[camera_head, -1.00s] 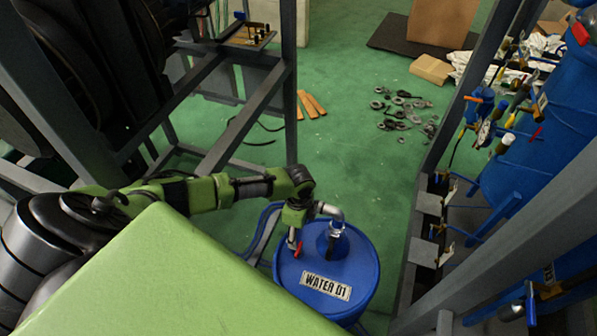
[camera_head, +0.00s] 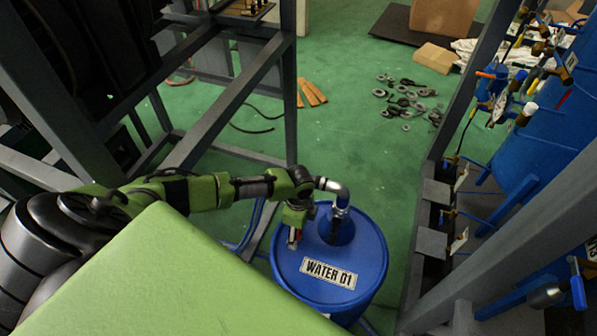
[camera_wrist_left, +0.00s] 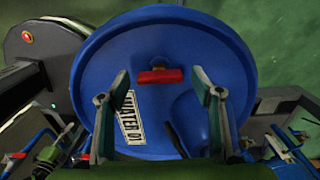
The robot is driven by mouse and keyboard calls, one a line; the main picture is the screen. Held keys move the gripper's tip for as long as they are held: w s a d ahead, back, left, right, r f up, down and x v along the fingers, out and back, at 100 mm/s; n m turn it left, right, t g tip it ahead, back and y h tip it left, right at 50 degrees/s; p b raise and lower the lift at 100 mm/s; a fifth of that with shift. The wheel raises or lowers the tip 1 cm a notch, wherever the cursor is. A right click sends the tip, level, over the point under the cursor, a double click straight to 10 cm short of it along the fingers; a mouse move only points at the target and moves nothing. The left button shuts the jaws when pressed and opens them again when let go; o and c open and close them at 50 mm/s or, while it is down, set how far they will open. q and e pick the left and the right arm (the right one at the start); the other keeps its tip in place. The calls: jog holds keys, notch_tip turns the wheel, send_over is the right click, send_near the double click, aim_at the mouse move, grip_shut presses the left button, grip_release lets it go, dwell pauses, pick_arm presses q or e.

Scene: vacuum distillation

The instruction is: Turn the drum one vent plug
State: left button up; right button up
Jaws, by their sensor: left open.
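The blue drum (camera_head: 345,290) labelled WATER 01 stands on the green floor, and its lid fills the left wrist view (camera_wrist_left: 190,110). The vent plug is a small red handle (camera_wrist_left: 160,76) on the lid; in the head view only a sliver of red (camera_head: 292,238) shows under my gripper. My left gripper (camera_head: 294,228) points down over the left part of the lid. In the left wrist view its two fingers (camera_wrist_left: 160,84) are apart, one on each side of the red handle, with visible gaps. I cannot tell their height above it. My right gripper is out of view.
A dark metal frame (camera_head: 235,95) stands at the left. Blue tanks with valves (camera_head: 540,140) stand at the right. Loose rings (camera_head: 405,100) lie on the open green floor.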

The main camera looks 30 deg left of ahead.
pick_arm(q)
jog(key=shift+c, duration=0.4)
jog(key=c, duration=1)
jog(key=shift+c, duration=0.2)
